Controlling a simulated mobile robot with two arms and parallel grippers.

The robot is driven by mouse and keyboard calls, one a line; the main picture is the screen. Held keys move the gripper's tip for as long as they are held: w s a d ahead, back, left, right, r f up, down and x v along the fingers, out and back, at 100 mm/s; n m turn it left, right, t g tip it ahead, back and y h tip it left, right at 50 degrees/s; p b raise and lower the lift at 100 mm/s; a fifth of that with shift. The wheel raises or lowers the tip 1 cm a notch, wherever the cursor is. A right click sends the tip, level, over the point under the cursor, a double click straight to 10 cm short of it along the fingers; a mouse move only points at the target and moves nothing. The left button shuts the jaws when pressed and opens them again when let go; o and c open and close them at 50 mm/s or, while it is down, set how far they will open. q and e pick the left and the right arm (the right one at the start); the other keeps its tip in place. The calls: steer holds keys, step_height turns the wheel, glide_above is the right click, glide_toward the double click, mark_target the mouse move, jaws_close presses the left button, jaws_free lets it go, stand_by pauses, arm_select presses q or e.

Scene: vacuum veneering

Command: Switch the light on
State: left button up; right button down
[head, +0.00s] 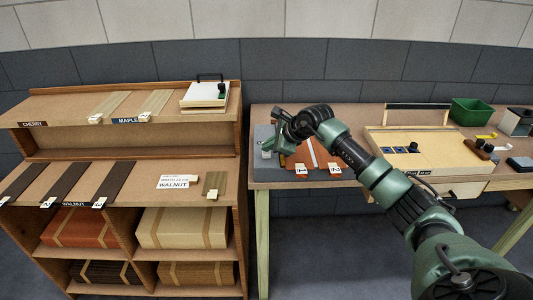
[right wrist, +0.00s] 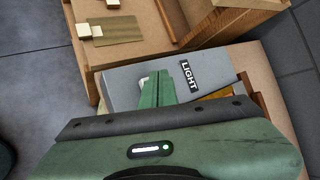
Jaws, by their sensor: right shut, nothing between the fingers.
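A grey box (right wrist: 125,82) with a black LIGHT label (right wrist: 189,75) shows in the right wrist view. In the head view a grey surface (head: 264,172) lies at the left end of the workbench, partly behind my gripper. My right gripper (right wrist: 156,84) is shut and empty, its green fingers over the grey face, left of the label. A small pale piece (right wrist: 145,79) shows beside the fingertips; it is mostly hidden, and I cannot tell its position or whether the fingers touch it. In the head view the right gripper (head: 267,150) is over the bench's left end. My left gripper is not in view.
The workbench (head: 340,112) carries orange-brown strips (head: 312,156), a pale framed board (head: 440,150) and a green bin (head: 472,111). A wooden shelf unit (head: 110,150) with veneer sheets stands close on the left. A narrow gap separates it from the bench.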

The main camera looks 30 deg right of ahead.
mark_target(268, 153)
steer(key=shift+f, duration=0.25)
stand_by(0.3)
steer(key=shift+r+p, duration=0.35)
steer(key=shift+r, duration=0.65)
steer(key=shift+r, duration=0.1)
step_height(268, 153, up, 6)
steer(key=p, duration=0.3)
